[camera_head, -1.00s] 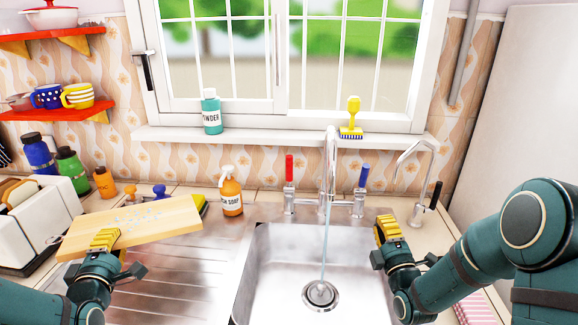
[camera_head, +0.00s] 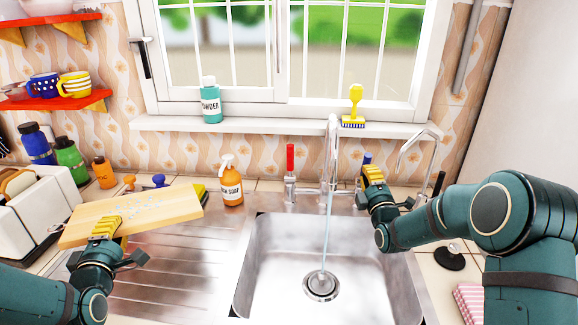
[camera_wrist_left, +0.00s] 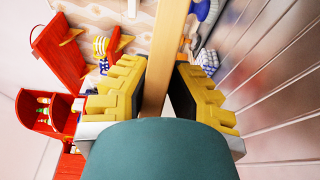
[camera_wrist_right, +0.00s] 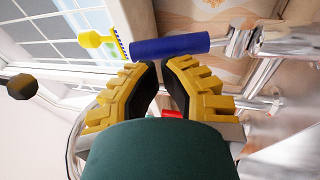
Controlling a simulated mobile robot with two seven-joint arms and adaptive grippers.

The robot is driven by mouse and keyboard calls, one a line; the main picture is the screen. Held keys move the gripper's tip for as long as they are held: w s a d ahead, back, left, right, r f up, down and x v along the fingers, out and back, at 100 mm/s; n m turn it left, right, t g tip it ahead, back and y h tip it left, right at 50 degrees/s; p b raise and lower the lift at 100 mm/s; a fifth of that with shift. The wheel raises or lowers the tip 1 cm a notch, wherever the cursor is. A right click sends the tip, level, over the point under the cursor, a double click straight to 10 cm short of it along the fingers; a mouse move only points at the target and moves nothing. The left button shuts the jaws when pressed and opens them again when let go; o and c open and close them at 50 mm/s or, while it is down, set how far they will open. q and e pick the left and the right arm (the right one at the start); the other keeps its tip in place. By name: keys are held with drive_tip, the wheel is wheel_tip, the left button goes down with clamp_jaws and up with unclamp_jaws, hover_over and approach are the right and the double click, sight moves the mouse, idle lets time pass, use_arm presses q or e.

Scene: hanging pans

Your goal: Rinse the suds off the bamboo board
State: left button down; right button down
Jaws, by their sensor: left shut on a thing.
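The bamboo board (camera_head: 160,207), with pale suds on its top, is held tilted over the ribbed drainboard, left of the sink. My left gripper (camera_head: 105,226) is shut on its near edge; the left wrist view shows the board (camera_wrist_left: 163,60) between the yellow fingers (camera_wrist_left: 161,85). My right gripper (camera_head: 371,172) is at the tap's blue handle (camera_head: 366,158). In the right wrist view, this handle (camera_wrist_right: 170,46) lies just past the fingertips (camera_wrist_right: 160,64), which have a narrow empty gap; contact is unclear. Water (camera_head: 326,230) runs from the tap (camera_head: 332,150) into the sink (camera_head: 280,262).
The red tap handle (camera_head: 290,160) stands left of the spout. A soap bottle (camera_head: 231,185) and a yellow-green sponge (camera_head: 200,191) are behind the board. A toaster (camera_head: 35,205) stands at far left. The sink basin is clear apart from the stream.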

drive_tip(key=shift+x, duration=0.9)
use_arm(q)
drive_tip(key=shift+r, duration=0.15)
